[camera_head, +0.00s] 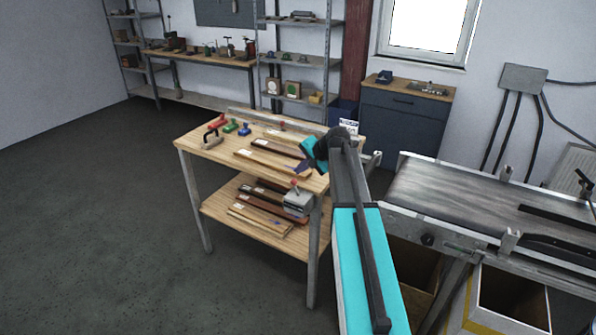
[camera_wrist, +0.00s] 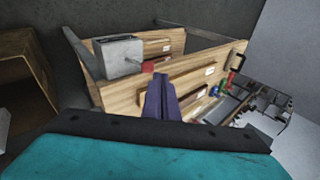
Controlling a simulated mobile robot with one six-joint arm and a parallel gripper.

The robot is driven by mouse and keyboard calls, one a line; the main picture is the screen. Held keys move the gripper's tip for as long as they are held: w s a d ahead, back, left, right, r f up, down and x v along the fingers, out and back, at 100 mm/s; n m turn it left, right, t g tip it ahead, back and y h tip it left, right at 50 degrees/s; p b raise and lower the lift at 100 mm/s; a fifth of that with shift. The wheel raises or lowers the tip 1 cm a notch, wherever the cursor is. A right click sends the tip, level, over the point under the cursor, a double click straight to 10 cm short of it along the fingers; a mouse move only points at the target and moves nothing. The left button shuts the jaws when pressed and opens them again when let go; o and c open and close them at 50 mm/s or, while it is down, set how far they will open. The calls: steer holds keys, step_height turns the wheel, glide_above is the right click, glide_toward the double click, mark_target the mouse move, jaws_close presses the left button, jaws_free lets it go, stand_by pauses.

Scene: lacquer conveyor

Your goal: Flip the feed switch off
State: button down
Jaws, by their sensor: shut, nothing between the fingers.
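A grey metal box (camera_head: 297,204), with a short lever ending in a red knob (camera_head: 294,184), is at the front right corner of the wooden workbench; it looks like the feed switch. In the wrist view the box (camera_wrist: 118,57) is at upper left, and its lever with the red knob (camera_wrist: 147,66) points right, toward my fingertips. My gripper (camera_wrist: 163,77) has its dark purple fingers together, with nothing between them. Its tips appear just right of the knob; I cannot tell whether they touch. In the head view my gripper (camera_head: 299,168) is above the box, over the bench edge.
The workbench (camera_head: 200,147) carries long wooden strips (camera_head: 272,158) and several coloured hand tools. More strips lie on its lower shelf (camera_head: 218,210). The conveyor (camera_head: 450,195) stands to the right, with open bins (camera_head: 512,300) beneath. The floor at left is clear.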

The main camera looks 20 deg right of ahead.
steer(key=s+r+b, duration=0.3)
steer(key=s+r, duration=0.1)
steer(key=r, duration=0.6)
steer(key=shift+d, duration=0.35)
stand_by(0.4)
